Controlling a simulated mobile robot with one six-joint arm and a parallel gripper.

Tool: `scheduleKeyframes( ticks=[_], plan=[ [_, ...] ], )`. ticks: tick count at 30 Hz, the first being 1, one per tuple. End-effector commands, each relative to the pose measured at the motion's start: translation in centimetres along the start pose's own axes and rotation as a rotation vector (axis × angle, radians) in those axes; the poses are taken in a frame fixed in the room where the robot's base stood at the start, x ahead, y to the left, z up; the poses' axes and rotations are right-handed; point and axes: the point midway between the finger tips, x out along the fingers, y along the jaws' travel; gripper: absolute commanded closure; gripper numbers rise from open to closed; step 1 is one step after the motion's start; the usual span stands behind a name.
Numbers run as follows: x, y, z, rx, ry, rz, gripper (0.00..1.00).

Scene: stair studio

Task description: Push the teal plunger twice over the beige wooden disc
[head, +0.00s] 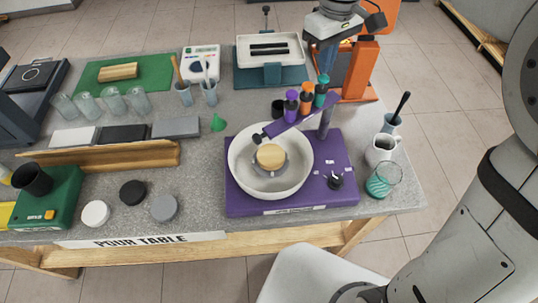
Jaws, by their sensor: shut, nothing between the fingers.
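The beige wooden disc (270,156) lies on a grey round support inside a wide white bowl (238,165). The bowl sits on a purple machine base (338,165). A purple bar (290,127) on a post reaches over the bowl, its dark end close above the disc's upper-left edge in the picture. The teal plunger (321,90) stands upright at the far right of a row, beside an orange plunger (306,95) and a purple plunger (291,104). My gripper (322,66) points down, shut and empty, just above the teal plunger in the picture. I cannot tell whether they touch.
An orange frame (362,70) stands close to my gripper's right. A white jug (381,150) and a glass with teal liquid (382,182) stand near the right edge. A black knob (335,181) is on the purple base. Glasses, blocks and pucks fill the left side.

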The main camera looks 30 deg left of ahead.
Motion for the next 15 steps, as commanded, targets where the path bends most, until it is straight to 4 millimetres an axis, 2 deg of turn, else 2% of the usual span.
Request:
scheduleKeyframes(
  ticks=[15],
  plan=[
    [0.75,-0.05,-0.01,-0.001,-0.001,0.0,1.0]
  ],
)
